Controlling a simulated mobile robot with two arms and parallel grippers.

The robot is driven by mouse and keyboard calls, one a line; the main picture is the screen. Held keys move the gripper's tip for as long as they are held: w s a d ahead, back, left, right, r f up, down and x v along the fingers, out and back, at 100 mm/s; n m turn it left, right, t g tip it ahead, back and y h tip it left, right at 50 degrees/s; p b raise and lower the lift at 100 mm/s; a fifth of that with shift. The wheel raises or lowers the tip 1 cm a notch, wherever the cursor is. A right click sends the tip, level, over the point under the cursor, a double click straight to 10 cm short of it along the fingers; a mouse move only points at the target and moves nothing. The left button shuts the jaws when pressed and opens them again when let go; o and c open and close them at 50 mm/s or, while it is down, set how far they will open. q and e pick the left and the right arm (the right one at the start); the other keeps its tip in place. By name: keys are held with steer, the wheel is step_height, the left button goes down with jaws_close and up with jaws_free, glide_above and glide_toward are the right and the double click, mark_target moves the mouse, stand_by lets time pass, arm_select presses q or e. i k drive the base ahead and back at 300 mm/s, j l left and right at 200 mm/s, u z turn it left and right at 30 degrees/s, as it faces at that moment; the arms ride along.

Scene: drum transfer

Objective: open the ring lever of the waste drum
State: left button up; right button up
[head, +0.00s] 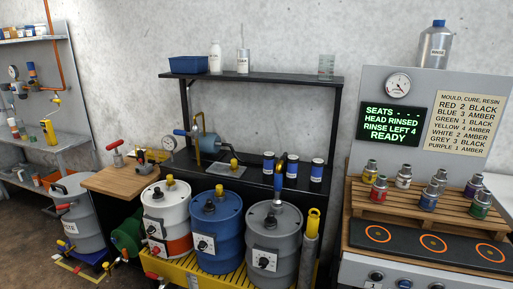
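White, blue (217,235) and grey (272,240) drums stand on a yellow pallet (190,275). A shelf bench (40,150) is behind.

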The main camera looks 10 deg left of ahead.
mark_target(63, 206)
steer(key=i+j, duration=0.1)
steer(key=j, duration=0.6)
steer(key=i+j, duration=0.1)
steer(key=j, duration=0.55)
steer(key=i+j, duration=0.1)
steer(key=j, duration=1.25)
steer(key=i, duration=0.05)
